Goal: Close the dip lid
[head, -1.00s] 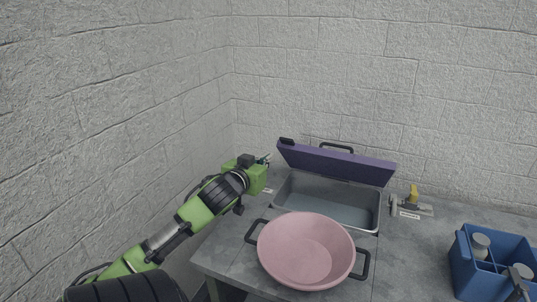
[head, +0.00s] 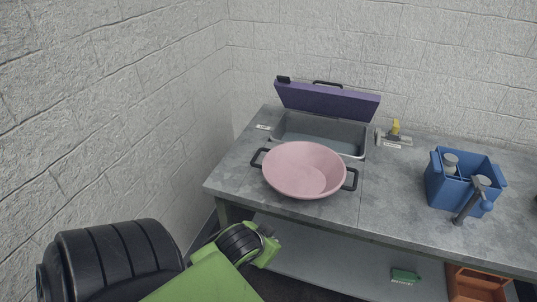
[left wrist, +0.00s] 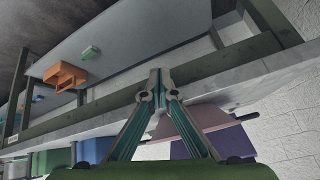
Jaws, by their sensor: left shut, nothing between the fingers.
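The dip is a grey rectangular basin (head: 321,131) at the back left of the table. Its purple lid (head: 326,101) stands open, tilted up along the basin's back edge, with a dark handle on top. A purple surface, likely the lid, shows low in the left wrist view (left wrist: 192,147). My left gripper (head: 270,247) is low in front of the table's front edge, well apart from the lid. In the left wrist view its fingers (left wrist: 158,84) meet at the tips with nothing between them. My right gripper is in no view.
A pink bowl (head: 302,170) with black handles stands in front of the basin. A blue caddy (head: 447,190) with bottles is at the right. A yellow-and-grey fixture (head: 394,135) sits right of the basin. A lower shelf (head: 318,262) holds a green item (head: 405,276) and an orange crate (head: 474,284).

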